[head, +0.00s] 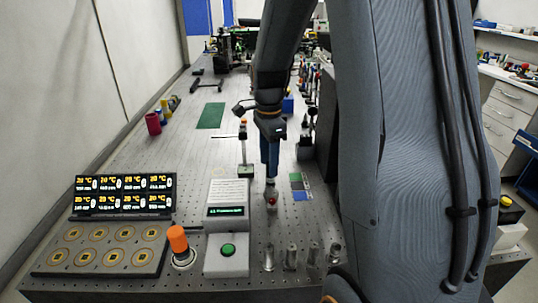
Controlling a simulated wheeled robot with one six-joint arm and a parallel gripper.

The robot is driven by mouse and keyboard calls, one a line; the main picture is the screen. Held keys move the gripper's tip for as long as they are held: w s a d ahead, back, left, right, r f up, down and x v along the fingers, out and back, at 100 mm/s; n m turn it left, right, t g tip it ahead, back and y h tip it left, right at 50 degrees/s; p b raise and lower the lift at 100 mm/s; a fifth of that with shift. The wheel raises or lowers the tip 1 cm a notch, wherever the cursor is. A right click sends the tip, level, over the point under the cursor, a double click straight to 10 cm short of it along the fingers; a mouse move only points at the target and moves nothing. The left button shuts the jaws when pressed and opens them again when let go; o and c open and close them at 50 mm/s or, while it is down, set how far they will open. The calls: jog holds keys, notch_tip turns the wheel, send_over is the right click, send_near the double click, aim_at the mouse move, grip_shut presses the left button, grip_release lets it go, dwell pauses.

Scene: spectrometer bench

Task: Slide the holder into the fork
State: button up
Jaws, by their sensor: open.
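My gripper (270,178) points down over the middle of the perforated bench, at the lower end of my arm. It is open; its fingers are small and dark here, and the gap between them is hard to see. Just below it stands a small post with a red spot (271,200); I cannot tell whether they touch. A slim upright post with an orange top (243,150) stands just left of the gripper. I cannot tell which piece is the holder or which is the fork; my arm hides part of the bench on the right.
An orange-capped knob (177,240) stands beside a box with a green button (228,250). A temperature display (124,194) and a plate with gold discs (100,250) lie left. Several metal posts (291,256) line the front. The bench's left middle is fairly clear.

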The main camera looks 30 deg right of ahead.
aim_at(269, 181)
jog(key=shift+f+p, duration=0.55)
jog(key=shift+f, duration=2.25)
